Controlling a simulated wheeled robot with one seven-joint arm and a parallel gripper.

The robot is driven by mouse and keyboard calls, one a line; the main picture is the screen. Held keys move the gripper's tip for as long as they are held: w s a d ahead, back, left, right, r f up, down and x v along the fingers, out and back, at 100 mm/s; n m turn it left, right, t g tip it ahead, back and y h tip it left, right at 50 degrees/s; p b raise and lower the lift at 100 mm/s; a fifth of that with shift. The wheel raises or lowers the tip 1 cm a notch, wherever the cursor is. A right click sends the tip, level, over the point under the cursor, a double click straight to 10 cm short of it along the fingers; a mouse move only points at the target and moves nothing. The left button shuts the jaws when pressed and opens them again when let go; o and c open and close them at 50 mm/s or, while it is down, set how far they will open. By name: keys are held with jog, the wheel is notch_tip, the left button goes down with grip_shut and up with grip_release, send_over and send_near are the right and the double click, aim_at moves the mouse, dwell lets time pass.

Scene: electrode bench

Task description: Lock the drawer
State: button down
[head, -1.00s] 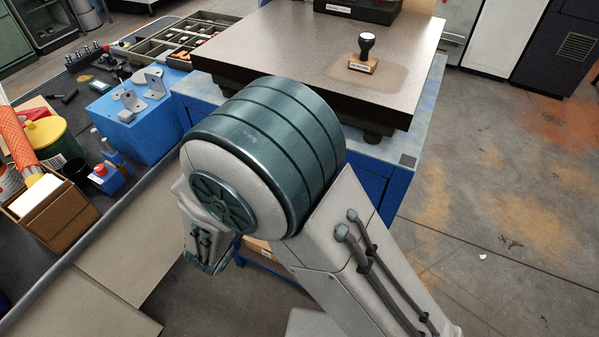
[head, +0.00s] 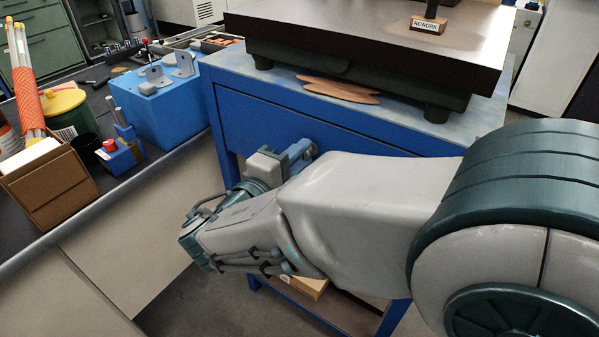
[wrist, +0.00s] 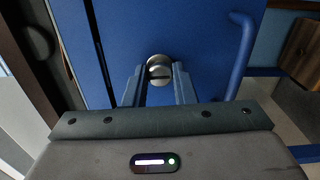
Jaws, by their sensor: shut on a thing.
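The blue drawer front (wrist: 200,35) fills the upper middle of the wrist view. A round metal lock (wrist: 158,62) with a dark slot across its face is set in it. My gripper (wrist: 159,76) is shut on the lock, with one finger at each side of it. A blue bar handle (wrist: 241,50) stands to the right of the lock. In the head view the blue front of the bench (head: 270,115) shows under the top, and my arm hides the lock and the fingertips.
A dark stone slab (head: 350,50) with a stamp (head: 428,24) rests on the bench. At left, a side bench holds a blue box (head: 158,108), a cardboard box (head: 55,190) and a red-topped device (head: 118,155). A small box (head: 308,287) lies on the lower shelf.

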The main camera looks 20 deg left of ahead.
jog(key=shift+m+b, duration=0.5)
jog(key=c, duration=1.2)
grip_release()
jog(key=s+a, duration=0.1)
jog(key=s, duration=0.3)
jog(key=s+p, duration=0.1)
jog(key=s, duration=0.4)
jog(key=s+a, duration=0.1)
jog(key=s, duration=0.3)
jog(key=shift+s+a+p, duration=0.3)
jog(key=shift+p, duration=0.05)
